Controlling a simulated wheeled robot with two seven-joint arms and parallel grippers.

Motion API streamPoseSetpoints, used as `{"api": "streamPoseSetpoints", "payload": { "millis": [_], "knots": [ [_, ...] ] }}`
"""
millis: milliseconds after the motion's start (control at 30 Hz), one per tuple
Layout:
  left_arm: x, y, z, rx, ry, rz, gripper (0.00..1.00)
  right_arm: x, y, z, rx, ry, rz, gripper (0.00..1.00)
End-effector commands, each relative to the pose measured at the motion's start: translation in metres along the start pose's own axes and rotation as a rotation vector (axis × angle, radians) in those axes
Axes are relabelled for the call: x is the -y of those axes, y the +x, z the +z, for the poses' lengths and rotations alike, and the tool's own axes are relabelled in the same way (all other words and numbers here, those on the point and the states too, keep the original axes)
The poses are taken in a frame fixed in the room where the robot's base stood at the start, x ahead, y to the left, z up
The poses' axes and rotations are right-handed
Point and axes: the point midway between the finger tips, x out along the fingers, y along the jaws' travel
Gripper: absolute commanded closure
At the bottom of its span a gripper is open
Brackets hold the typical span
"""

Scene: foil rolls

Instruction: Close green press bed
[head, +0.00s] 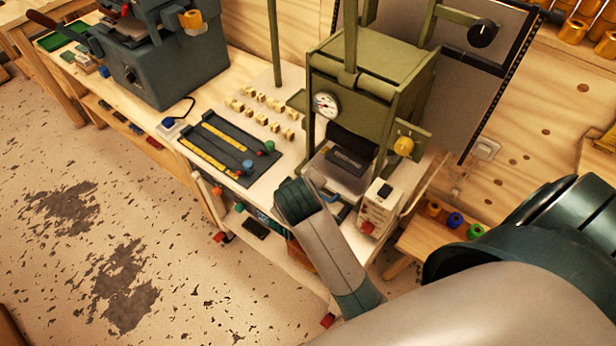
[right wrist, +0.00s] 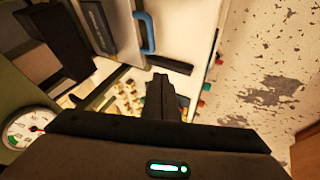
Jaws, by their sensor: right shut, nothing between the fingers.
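The green press (head: 365,75) stands on the worktable, with a round gauge (head: 326,105) on its front. Its pale bed (head: 330,178) sticks out at the front, carrying a dark block (head: 347,160). A blue handle (head: 343,213) is on the bed's front edge, partly behind my right arm. In the right wrist view, the bed (right wrist: 125,30) and blue handle (right wrist: 147,33) are at the top. My right gripper (right wrist: 162,82) is shut and empty, apart from the handle. In the head view its fingers are hidden by my arm. My left gripper is out of view.
A control box (head: 380,207) with a red button stands right of the bed. A dark rack with yellow strips (head: 228,150) and several small yellow pieces (head: 262,108) lie to the left. A grey-blue machine (head: 165,60) stands farther left. The floor at left is open.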

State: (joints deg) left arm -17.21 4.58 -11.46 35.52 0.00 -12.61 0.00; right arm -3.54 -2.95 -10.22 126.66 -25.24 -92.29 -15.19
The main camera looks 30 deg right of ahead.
Motion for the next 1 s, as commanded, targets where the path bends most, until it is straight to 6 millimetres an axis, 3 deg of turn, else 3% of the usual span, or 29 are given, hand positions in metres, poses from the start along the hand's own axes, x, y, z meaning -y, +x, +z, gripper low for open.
{"api": "streamPoseSetpoints", "payload": {
  "millis": [367, 933, 1000],
  "knots": [
    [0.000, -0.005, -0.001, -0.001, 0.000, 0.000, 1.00, -0.001, 0.017, 0.000, 0.002, -0.001, 0.001, 1.00],
    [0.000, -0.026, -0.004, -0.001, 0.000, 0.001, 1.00, -0.001, 0.098, -0.001, 0.002, -0.001, 0.000, 1.00],
    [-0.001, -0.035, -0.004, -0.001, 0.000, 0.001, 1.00, -0.011, 0.102, -0.002, 0.002, -0.001, 0.003, 1.00]
  ]
}}
